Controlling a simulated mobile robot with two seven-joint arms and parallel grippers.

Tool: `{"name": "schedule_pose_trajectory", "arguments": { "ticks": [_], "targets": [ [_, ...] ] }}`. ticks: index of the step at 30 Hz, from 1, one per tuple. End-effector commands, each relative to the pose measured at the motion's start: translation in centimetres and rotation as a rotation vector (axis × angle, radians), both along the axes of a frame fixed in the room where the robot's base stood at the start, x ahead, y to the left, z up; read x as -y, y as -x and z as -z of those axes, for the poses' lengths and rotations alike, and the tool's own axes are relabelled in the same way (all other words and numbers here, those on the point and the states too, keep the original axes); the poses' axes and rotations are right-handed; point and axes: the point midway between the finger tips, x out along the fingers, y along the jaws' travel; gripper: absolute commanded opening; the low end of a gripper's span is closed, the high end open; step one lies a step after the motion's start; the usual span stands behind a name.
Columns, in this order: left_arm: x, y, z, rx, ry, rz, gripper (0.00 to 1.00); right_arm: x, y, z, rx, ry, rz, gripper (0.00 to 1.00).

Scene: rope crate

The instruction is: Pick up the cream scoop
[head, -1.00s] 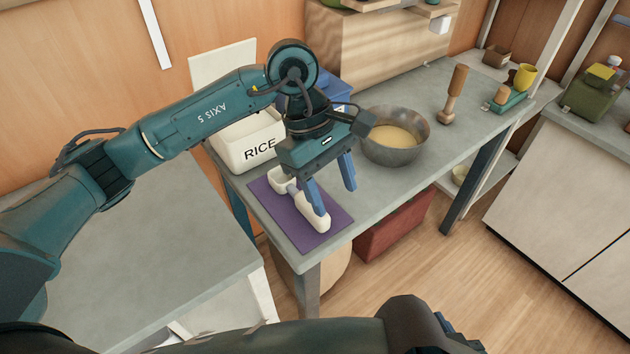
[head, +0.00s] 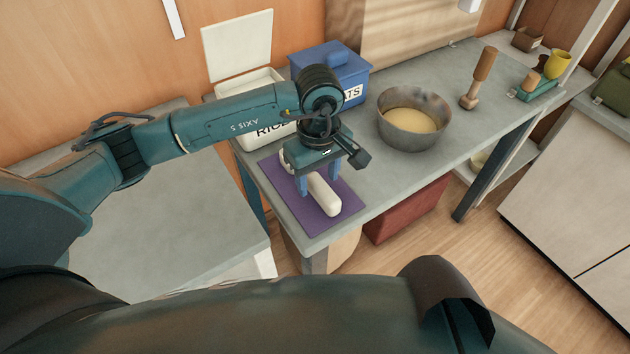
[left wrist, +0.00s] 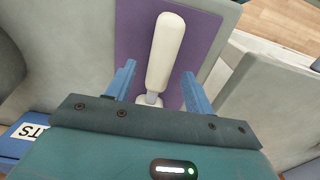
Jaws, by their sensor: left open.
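The cream scoop (head: 323,193) lies on a purple mat (head: 346,200) on the grey counter. In the head view its thick handle points toward the front, and its bowl end is mostly hidden behind my left gripper. My left gripper (head: 316,187) points down over the scoop, open, with its blue fingers on either side. In the left wrist view, the cream handle (left wrist: 165,52) runs up from between the two open fingers (left wrist: 154,88), apart from both. The grey neck shows between the fingers, and the bowl is hidden under the gripper body. My right gripper does not show clearly.
A white RICE bin (head: 255,84) with its lid up and a blue bin (head: 335,62) stand behind the gripper. A metal bowl (head: 413,128) with pale contents is to the right, then a wooden masher (head: 480,75). The counter between is clear.

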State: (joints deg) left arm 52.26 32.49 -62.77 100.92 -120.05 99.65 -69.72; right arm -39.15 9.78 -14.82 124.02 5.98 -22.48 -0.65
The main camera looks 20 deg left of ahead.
Motion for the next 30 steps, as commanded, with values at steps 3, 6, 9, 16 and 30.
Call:
{"name": "schedule_pose_trajectory", "arguments": {
  "ticks": [3, 6, 9, 16, 30],
  "targets": [
    [0.1, 0.0, 1.7, -0.002, 0.001, 0.0, 0.53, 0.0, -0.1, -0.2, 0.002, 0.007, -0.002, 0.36],
    [0.1, 0.0, 2.4, 0.0, 0.002, 0.001, 0.53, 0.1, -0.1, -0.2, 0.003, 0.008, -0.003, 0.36],
    [0.1, 0.0, 2.5, 0.001, 0.002, 0.001, 0.53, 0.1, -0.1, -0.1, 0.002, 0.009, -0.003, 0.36],
    [0.1, 0.0, 2.5, 0.001, 0.002, 0.001, 0.45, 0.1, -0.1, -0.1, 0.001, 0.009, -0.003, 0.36],
    [0.1, 0.0, 2.4, 0.002, 0.001, 0.0, 0.07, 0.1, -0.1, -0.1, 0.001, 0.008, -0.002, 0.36]
  ]
}}
